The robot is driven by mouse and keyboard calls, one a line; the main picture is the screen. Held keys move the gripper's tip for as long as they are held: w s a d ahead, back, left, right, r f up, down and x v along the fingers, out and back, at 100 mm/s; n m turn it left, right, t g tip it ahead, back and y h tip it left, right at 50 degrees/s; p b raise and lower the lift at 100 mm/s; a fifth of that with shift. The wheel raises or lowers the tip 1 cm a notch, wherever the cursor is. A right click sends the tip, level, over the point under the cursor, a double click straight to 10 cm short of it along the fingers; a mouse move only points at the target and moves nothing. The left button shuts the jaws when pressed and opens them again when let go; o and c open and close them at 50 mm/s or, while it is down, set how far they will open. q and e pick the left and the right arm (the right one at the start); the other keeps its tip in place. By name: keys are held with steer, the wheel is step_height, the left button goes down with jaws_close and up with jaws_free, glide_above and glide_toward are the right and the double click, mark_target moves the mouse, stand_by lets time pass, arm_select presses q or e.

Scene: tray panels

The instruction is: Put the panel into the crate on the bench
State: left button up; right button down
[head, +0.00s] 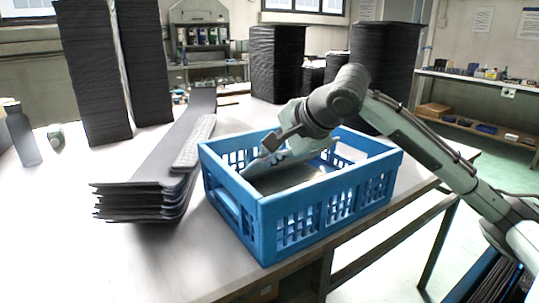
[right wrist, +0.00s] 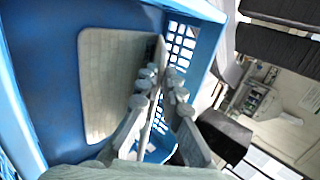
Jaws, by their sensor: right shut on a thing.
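The blue crate (head: 322,217) stands on the bench (head: 150,265). My right arm reaches over it from the right, with the right gripper (head: 268,158) low inside the crate opening. In the right wrist view the right gripper (right wrist: 160,80) is shut on a thin panel (right wrist: 159,52), seen nearly edge-on between the fingers, inside the crate walls. A pale, round-cornered panel (right wrist: 103,85) lies beside it in the crate; it also shows in the head view (head: 292,180). Whether the held panel touches the crate floor cannot be told. My left gripper is not in view.
A stack of dark trays (head: 140,200) with a grey bar-like piece (head: 194,145) lies left of the crate. Tall black stacks (head: 92,70) stand behind, with more (head: 276,62) at the back. A bottle (head: 22,135) stands far left. The front left of the bench is clear.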

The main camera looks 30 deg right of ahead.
steer(key=c, duration=1.6)
jaws_free()
steer(key=shift+r, duration=0.1)
steer(key=v, duration=1.2)
steer(key=shift+s, duration=0.1)
